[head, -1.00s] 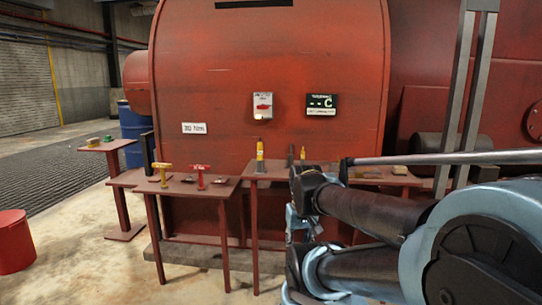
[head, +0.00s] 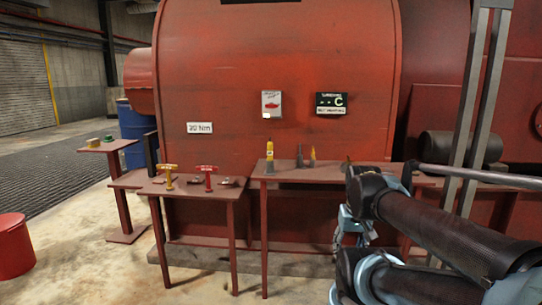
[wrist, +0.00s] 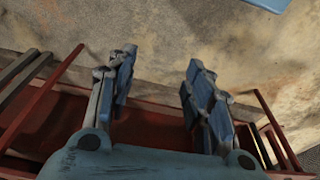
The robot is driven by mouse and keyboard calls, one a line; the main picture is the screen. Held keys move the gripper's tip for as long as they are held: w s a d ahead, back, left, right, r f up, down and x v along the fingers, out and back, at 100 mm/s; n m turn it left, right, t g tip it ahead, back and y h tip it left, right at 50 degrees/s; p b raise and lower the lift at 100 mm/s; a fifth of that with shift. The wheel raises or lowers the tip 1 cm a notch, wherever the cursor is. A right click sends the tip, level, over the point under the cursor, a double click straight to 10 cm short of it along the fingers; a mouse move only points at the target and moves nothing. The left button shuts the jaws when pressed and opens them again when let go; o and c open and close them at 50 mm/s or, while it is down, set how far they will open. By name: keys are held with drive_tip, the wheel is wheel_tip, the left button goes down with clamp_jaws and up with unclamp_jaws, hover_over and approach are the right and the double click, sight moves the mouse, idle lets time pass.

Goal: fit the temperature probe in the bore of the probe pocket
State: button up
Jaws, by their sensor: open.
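My gripper (wrist: 158,82) is open and empty in the wrist view, its two blue fingers apart above bare floor. In the head view it (head: 350,228) hangs low in front of the long red bench (head: 330,175), partly hidden by my arm. On that bench stand a yellow upright tool (head: 269,158), a dark upright piece (head: 300,158) and a slim yellow-tipped piece (head: 313,156). A small brass-coloured piece (head: 347,164) is near my arm. I cannot tell which of these is the temperature probe or the probe pocket; the bore is not visible.
A lower red table (head: 195,188) at left holds a yellow T-handle (head: 169,174) and a red T-handle (head: 208,175). A small stand (head: 108,146) and a red bucket (head: 14,243) are further left. A display (head: 331,103) marked C is on the red engine housing (head: 230,80).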

drive_tip(key=w+a+r+m+t+y, duration=0.1)
drive_tip(key=w+a+r+m+y, duration=0.4)
drive_tip(key=w+a, duration=0.45)
drive_tip(key=m+t+y, duration=0.8)
drive_tip(key=m+y, duration=0.1)
drive_tip(key=m, duration=1.2)
approach(272, 153)
drive_tip(key=shift+x, duration=5.7)
drive_tip(key=shift+d+r, duration=0.1)
clamp_jaws()
